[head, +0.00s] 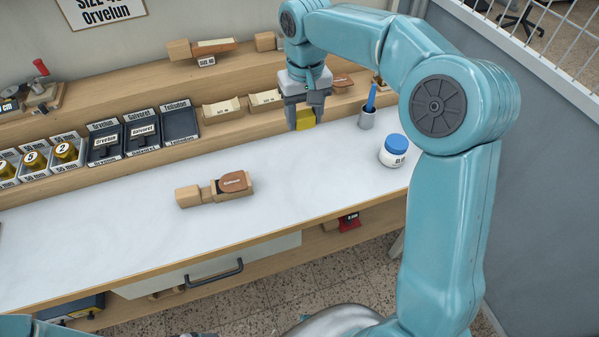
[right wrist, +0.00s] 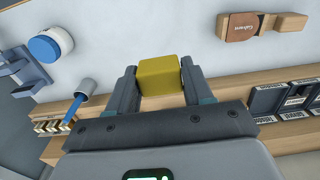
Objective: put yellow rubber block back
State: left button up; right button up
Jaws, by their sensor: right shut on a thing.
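The yellow rubber block (head: 306,120) is held between the fingers of my right gripper (head: 304,108), over the back part of the white bench top near the shelf edge. In the right wrist view the yellow block (right wrist: 159,78) sits squarely between the two grey fingers of the right gripper (right wrist: 159,90), which touch its sides. In the head view the fingers partly hide the block's upper part. I cannot tell how far it is above the bench. My left gripper is not in view.
A grey cup with a blue-handled tool (head: 367,118) and a blue-lidded white jar (head: 393,151) stand right of the block. A wooden holder with a brown leather piece (head: 234,183) lies mid-bench. Shallow cream trays (head: 221,110) and dark labelled boxes (head: 142,132) line the shelf.

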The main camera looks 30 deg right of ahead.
send_over(304, 179)
notch_tip(304, 179, down, 16)
jog(key=shift+w+d+r, duration=0.1)
jog(key=shift+w+r, duration=0.05)
notch_tip(304, 179, down, 3)
jog(key=shift+f+p, duration=0.2)
jog(key=shift+p, duration=0.2)
jog(key=shift+f, duration=0.4)
jog(key=shift+r, duration=0.1)
jog(key=o, duration=1)
jog(key=shift+f, duration=0.25)
jog(key=shift+r, duration=0.1)
